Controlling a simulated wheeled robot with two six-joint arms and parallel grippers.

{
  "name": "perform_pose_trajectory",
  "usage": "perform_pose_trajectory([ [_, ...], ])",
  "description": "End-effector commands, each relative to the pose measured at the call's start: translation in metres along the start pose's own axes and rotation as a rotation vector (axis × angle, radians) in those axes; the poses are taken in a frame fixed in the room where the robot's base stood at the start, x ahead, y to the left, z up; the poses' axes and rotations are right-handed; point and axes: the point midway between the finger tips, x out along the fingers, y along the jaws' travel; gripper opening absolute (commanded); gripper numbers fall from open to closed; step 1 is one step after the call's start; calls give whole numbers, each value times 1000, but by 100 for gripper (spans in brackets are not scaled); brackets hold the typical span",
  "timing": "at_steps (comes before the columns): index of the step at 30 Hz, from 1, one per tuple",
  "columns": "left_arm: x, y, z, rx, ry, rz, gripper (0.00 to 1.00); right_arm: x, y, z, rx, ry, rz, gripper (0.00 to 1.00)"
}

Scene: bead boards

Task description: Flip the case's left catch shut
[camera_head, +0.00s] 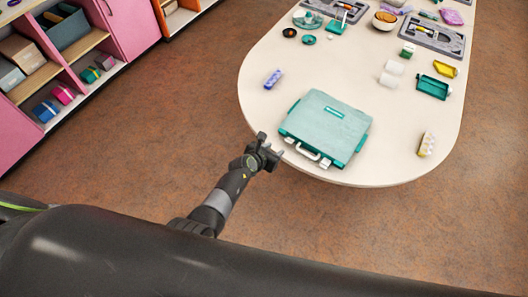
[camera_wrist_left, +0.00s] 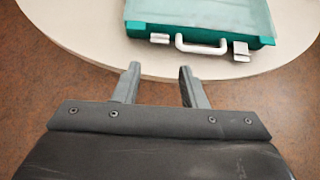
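A closed teal case (camera_head: 325,128) lies flat near the rounded front edge of the table, and its front also shows in the left wrist view (camera_wrist_left: 200,14). A white handle (camera_head: 307,152) is at the middle of its front. The left catch (camera_wrist_left: 160,38) is a small pale piece at the case's front edge; I cannot tell surely whether it is shut. The right catch (camera_wrist_left: 241,51) looks larger and juts out from the front. My left gripper (camera_head: 270,146) is open and empty, just off the table edge before the case's left front, touching nothing.
On the table (camera_head: 390,168), a purple-blue item (camera_head: 273,78) lies left of the case and a pale bead container (camera_head: 426,144) right of it. Trays, a yellow piece (camera_head: 445,69) and a teal bin (camera_head: 433,87) are farther back. Pink shelves stand at the left.

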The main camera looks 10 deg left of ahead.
Motion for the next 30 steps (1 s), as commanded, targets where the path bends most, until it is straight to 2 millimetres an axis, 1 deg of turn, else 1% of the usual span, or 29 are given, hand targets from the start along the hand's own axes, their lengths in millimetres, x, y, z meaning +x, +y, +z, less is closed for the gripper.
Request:
perform_pose_trajectory([
  [1,-6,0,0,0,0,3,38,-2,0,0,0,0,0,36],
  [12,-44,0,0,-1,0,3,38,-2,0,0,0,0,0,36],
  [18,-59,0,0,-2,1,2,38,-2,0,0,0,0,0,36],
  [24,-64,0,0,-1,1,3,38,-2,0,0,0,0,0,36],
  [30,-65,0,0,-1,1,3,38,-2,0,0,0,0,0,36],
])
